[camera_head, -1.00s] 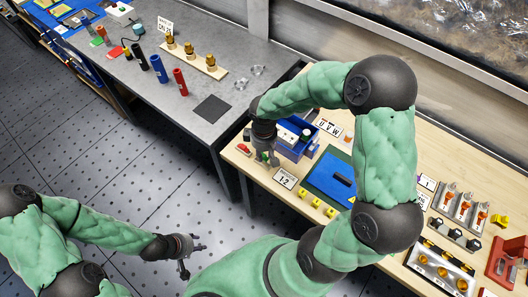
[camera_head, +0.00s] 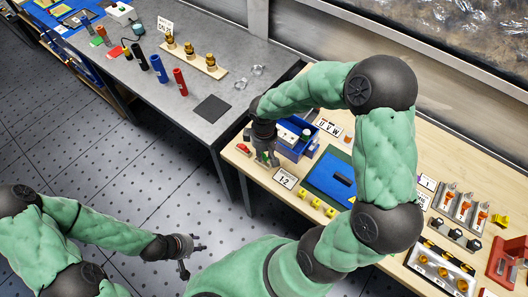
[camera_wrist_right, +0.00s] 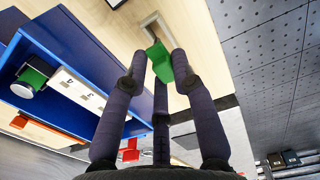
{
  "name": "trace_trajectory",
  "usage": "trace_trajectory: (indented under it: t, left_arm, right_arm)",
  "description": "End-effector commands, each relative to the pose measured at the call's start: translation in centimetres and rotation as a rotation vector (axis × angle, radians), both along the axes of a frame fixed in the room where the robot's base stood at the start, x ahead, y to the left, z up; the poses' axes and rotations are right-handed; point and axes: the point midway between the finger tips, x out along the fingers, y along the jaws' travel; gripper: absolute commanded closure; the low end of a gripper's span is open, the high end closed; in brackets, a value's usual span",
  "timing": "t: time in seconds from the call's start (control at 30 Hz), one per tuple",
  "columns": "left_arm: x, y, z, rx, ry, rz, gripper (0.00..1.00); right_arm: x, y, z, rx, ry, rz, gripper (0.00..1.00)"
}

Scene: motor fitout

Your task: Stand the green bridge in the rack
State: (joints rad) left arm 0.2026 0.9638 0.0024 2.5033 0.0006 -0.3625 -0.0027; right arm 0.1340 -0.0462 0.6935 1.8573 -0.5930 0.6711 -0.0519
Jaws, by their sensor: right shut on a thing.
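My right gripper (camera_head: 267,158) is over the near left part of the wooden bench, beside the blue bin. In the right wrist view its fingers (camera_wrist_right: 158,75) are shut on the green bridge (camera_wrist_right: 157,60), a small bright green piece held at the fingertips. In the head view the bridge is mostly hidden by the gripper. Whether it touches the bench I cannot tell. I cannot pick out the rack with certainty. My left gripper (camera_head: 191,247) hangs open and empty over the floor, away from the benches.
The blue bin (camera_head: 292,153) holds white blocks and a green-topped cylinder (camera_wrist_right: 33,77). A "1-2" card (camera_head: 285,178), a blue plate (camera_head: 325,181) and yellow pieces (camera_head: 316,203) are nearby. A red piece (camera_head: 243,148) lies left of the gripper.

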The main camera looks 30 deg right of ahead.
Motion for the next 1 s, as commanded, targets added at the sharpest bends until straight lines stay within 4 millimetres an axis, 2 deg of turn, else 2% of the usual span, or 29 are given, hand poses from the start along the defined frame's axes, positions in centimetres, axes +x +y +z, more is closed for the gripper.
trace_trajectory:
  t: [1.0]
  left_arm:
    - [0.0, 0.0, -1.8, 0.0, 0.0, 0.0, 0.6]
  right_arm:
    - [0.0, 0.0, -2.2, 0.0, 0.0, 0.0, 0.96]
